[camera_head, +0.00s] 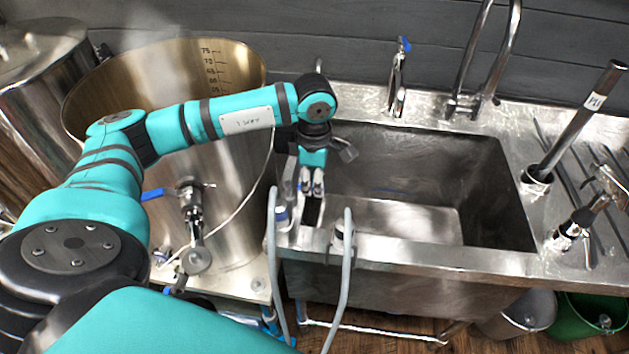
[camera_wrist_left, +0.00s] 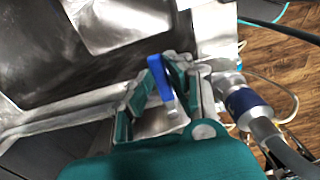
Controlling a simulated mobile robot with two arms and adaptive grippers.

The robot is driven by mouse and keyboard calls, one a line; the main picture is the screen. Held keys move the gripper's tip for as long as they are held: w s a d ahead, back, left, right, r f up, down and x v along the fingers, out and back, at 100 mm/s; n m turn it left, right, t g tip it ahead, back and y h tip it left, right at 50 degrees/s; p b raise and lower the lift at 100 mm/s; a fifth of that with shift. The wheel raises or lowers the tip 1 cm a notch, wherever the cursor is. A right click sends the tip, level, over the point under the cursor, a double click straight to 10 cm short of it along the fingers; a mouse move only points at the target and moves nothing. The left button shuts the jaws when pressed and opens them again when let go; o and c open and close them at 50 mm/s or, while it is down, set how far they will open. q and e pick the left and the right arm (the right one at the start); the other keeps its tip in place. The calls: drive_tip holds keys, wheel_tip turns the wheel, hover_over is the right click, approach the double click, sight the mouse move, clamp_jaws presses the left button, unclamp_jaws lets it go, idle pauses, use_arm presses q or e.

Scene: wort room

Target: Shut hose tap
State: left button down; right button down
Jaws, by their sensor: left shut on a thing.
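The hose tap's blue lever (camera_wrist_left: 160,80) stands between the fingers of my left gripper in the left wrist view. My left gripper (camera_head: 312,190) is shut on this lever at the front left corner of the sink. In the wrist view the gripper (camera_wrist_left: 172,95) points down over the sink rim. The gripper hides the lever and most of the tap body in the head view. A grey hose (camera_head: 272,265) with a blue collar (camera_wrist_left: 245,103) hangs beside the gripper. My right gripper is not in view.
The steel sink (camera_head: 480,265) lies right of the gripper and looks empty. A large kettle (camera_head: 235,215) with a blue-levered valve (camera_head: 192,205) stands left. Another blue-levered tap (camera_head: 398,75) and a tall curved faucet (camera_head: 505,60) stand behind the sink. A second hose loop (camera_head: 347,260) hangs in front.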

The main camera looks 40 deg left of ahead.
use_arm(q)
drive_tip(key=c, duration=1.3)
unclamp_jaws()
drive_tip(key=shift+r, duration=0.1)
drive_tip(key=shift+o, duration=0.2)
wheel_tip(320, 180, up, 12)
drive_tip(key=shift+r, duration=0.1)
